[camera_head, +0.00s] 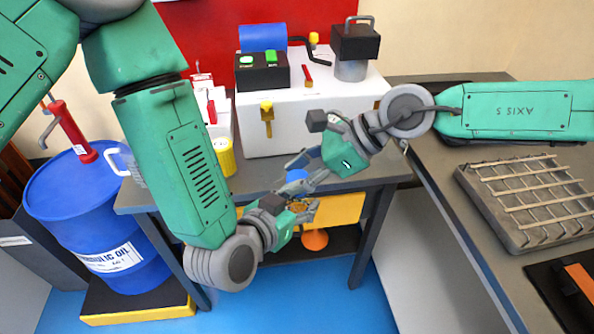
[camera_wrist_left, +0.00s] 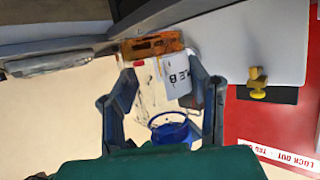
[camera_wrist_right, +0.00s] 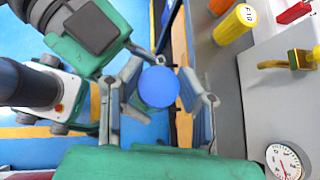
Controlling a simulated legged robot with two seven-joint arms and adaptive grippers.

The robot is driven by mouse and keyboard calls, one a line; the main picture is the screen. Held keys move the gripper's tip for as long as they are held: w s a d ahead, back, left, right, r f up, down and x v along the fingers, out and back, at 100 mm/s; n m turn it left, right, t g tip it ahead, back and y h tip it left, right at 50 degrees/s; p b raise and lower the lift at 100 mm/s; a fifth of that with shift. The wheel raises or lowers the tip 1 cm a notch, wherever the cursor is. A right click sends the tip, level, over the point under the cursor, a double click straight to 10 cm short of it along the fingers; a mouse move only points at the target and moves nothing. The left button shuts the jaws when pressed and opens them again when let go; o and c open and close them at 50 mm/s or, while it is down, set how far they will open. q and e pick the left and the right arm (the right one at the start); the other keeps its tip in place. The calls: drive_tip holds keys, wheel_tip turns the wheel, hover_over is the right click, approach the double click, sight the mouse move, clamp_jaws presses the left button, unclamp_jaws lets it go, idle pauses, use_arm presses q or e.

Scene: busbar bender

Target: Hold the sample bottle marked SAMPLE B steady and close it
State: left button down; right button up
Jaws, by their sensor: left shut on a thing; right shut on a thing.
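My left gripper (camera_head: 304,209) is shut on the sample bottle, which shows only as a small amber patch (camera_head: 298,205) in the head view. In the left wrist view the bottle's white label (camera_wrist_left: 178,78), ending in "LE B", shows between the fingers. A blue ring-like part (camera_wrist_left: 172,127) shows below the label. My right gripper (camera_head: 292,178) is shut on a round blue cap (camera_head: 296,174) just above the left gripper. The cap also shows in the right wrist view (camera_wrist_right: 159,87), hiding what is under it. I cannot tell whether cap and bottle touch.
Behind the grippers, a white machine (camera_head: 290,117) stands on the grey bench (camera_head: 262,186) beside a yellow cylinder (camera_head: 225,156). A blue oil drum (camera_head: 80,215) is at left. A metal grid plate (camera_head: 530,200) lies on the right-hand bench. The blue floor below is open.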

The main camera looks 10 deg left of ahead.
drive_tip(key=shift+f, duration=0.3)
drive_tip(key=o, duration=0.7)
drive_tip(key=shift+r, duration=0.15)
drive_tip(key=shift+r, duration=2.2)
drive_tip(key=shift+c, duration=0.3)
